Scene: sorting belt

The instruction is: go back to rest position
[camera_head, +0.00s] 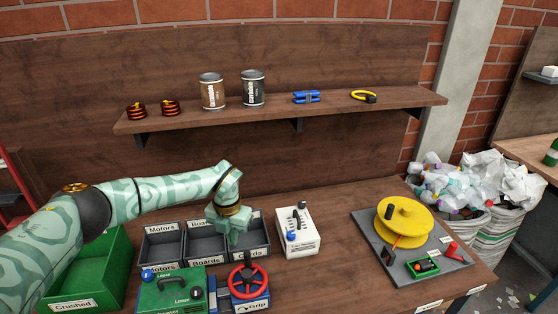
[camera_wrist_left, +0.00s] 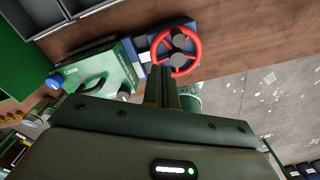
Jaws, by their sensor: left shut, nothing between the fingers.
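My left arm reaches in from the left in the head view. My right gripper is not in view.
A green machine (camera_head: 168,290) stands left of the vise. A green Crushed bin (camera_head: 103,275) is at the left. A white box (camera_head: 298,236) and a yellow wheel (camera_head: 405,222) on a grey board stand to the right. A shelf (camera_head: 400,101) with cans and coils runs behind.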

